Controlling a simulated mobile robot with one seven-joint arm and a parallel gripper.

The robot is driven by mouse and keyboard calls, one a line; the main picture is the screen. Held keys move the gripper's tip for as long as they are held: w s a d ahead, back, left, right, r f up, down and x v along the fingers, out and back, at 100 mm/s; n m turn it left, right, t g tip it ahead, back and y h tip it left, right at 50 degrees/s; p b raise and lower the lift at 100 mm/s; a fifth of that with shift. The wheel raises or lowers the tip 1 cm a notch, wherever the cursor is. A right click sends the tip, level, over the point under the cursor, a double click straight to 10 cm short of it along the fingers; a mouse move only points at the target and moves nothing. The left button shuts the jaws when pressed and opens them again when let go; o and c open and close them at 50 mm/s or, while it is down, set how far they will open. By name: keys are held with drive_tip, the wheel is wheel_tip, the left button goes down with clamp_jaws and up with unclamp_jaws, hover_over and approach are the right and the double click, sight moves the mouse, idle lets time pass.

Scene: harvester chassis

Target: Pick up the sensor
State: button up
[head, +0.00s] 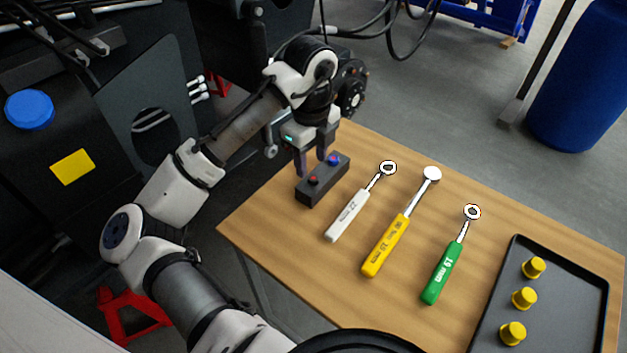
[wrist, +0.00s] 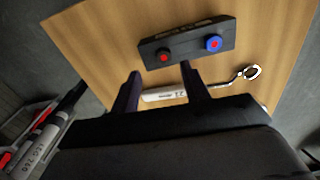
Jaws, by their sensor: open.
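The sensor appears to be the dark rectangular box (head: 322,185) with one red and one blue knob on top, lying near the table's far left edge in the head view. It also shows at the top of the wrist view (wrist: 187,44). My gripper (head: 311,167) is open and empty, pointing down beside and above the box. In the wrist view my gripper's fingertips (wrist: 160,70) are spread just below the box's near side. I cannot tell whether they touch it.
A white wrench (head: 348,213), a yellow wrench (head: 385,245) and a green wrench (head: 442,272) lie right of the box on the wooden table (head: 285,238). A dark tray (head: 570,305) holds three yellow caps (head: 524,298). Dark machinery stands at the left.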

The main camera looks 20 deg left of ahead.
sight(313, 178)
drive_tip(key=shift+w+d+f+p, duration=0.15)
drive_tip(key=shift+f+p, duration=0.1)
drive_tip(key=shift+f, duration=1.05)
drive_tip(key=shift+w+a+f+p, duration=0.1)
drive_tip(key=shift+f+p, duration=0.1)
drive_tip(key=shift+f, duration=1.05)
clamp_jaws()
